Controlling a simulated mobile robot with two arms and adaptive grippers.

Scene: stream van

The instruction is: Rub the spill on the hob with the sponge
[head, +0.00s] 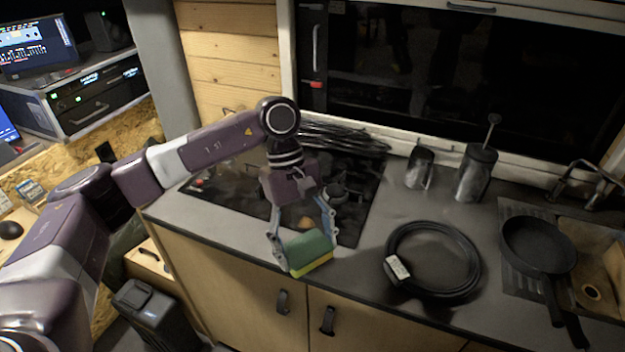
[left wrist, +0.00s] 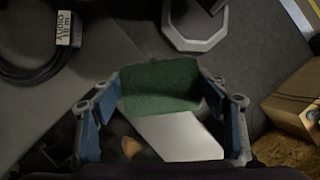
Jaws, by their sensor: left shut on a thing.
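My left gripper (head: 307,255) is shut on the sponge (head: 306,248), which has a green face and a yellow layer below. The sponge is over the front edge of the black hob (head: 235,185); I cannot tell whether it touches the surface. In the left wrist view the sponge (left wrist: 160,85) lies between the fingers, green side showing. A small orange-brown patch, apparently the spill (head: 305,222), shows on the hob just behind the sponge, between the fingers. It also shows in the left wrist view (left wrist: 131,147). My right gripper is not in view.
A coiled black cable (head: 432,258) with a white label lies on the counter to the right. Dark cables (head: 340,138) lie behind the hob.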

